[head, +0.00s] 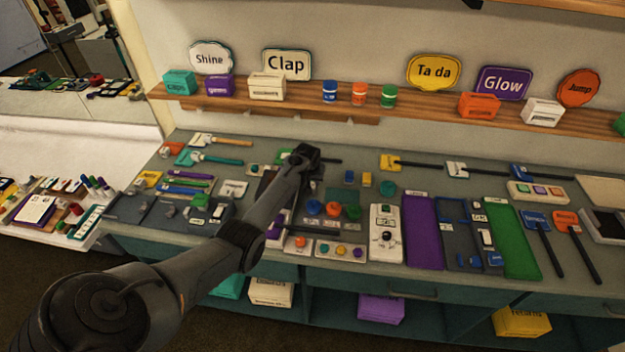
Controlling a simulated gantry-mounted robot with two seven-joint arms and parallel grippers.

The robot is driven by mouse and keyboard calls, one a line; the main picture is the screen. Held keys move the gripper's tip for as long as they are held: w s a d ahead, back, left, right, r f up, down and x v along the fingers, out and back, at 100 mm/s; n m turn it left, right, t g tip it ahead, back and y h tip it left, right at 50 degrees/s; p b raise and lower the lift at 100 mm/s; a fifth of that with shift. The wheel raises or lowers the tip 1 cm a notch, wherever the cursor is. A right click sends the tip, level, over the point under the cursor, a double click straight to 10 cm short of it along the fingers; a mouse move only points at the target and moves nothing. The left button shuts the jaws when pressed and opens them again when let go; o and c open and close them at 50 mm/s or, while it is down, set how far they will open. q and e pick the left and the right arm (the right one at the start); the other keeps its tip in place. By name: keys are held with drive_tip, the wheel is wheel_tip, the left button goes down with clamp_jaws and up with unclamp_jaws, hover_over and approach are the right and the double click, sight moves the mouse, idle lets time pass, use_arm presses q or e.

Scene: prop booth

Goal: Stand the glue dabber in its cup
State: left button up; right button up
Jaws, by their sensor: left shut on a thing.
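My left arm reaches in from the lower left over the bench. My left gripper (306,154) is at the back middle of the bench, seen from behind, with its fingers mostly hidden by my own wrist. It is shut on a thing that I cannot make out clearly. A thin dark rod (331,160) sticks out to the right of the gripper; I cannot tell whether it is the glue dabber. Several small round pots, one blue (314,207) and one red (333,208), stand on the bench to the front right of the gripper. I cannot tell which thing is the dabber's cup.
A purple panel (422,232) and a green panel (512,240) lie to the right. A white box with a black knob (386,236) stands beside the purple panel. Brushes and small tools lie left. A wooden shelf (330,107) with tubs and signs runs behind.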

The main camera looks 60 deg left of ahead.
idle(0.3)
use_arm(q)
drive_tip(key=o, duration=1.1)
drive_tip(key=shift+o, duration=0.8)
drive_tip(key=shift+f, duration=0.1)
wheel_tip(320, 180, up, 2)
drive_tip(key=shift+r+p, duration=0.15)
drive_tip(key=shift+p, duration=1.1)
wheel_tip(320, 180, up, 6)
drive_tip(key=p, duration=0.6)
